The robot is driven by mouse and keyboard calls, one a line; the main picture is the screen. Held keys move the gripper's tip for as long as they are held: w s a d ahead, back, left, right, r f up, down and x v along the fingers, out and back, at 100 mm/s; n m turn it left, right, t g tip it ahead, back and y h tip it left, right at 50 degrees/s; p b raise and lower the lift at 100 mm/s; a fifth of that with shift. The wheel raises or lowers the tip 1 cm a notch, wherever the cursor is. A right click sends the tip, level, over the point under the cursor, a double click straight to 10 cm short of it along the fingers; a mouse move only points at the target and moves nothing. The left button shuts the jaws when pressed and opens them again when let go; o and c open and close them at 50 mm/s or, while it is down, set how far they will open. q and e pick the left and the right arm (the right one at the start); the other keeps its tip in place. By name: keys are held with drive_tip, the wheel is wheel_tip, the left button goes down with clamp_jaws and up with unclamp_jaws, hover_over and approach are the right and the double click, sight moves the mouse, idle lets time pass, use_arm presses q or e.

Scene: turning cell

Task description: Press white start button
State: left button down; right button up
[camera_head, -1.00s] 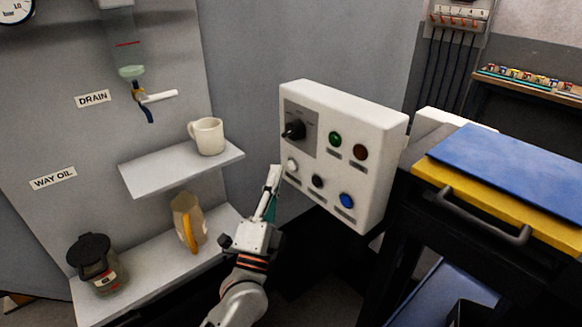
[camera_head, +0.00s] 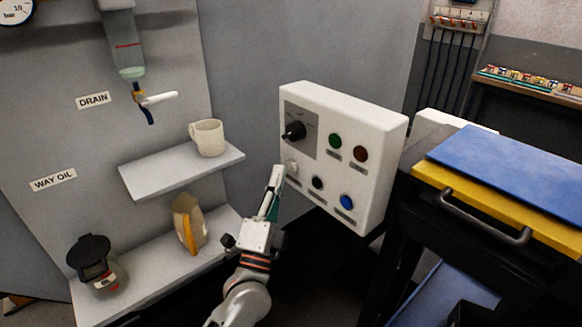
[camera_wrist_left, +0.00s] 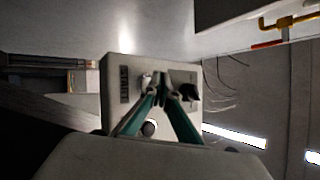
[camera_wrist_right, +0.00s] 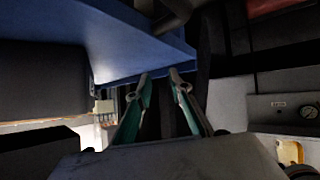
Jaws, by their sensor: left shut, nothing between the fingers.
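A white control box (camera_head: 350,195) carries a black rotary knob, several coloured buttons and small labels. The white button (camera_head: 292,167) is at the lower left of its face, below the knob (camera_head: 294,131). My left gripper (camera_head: 278,172) is shut and empty, its fingertips close beside the white button; I cannot tell whether they touch it. My right gripper (camera_wrist_right: 160,76) is open and empty, under a blue surface.
Left of the box are a shelf (camera_head: 150,178) with a mug (camera_head: 207,138), and a lower shelf with a jug (camera_head: 189,224) and a black-lidded container (camera_head: 95,262). A blue-topped cart (camera_head: 510,165) with a yellow edge and black handle stands close at the right.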

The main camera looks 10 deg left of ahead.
use_arm(q)
drive_tip(key=shift+w+d, duration=0.1)
idle(0.6)
drive_tip(key=shift+w+d, duration=0.15)
drive_tip(key=shift+w, duration=0.1)
use_arm(e)
drive_tip(key=shift+r, duration=0.2)
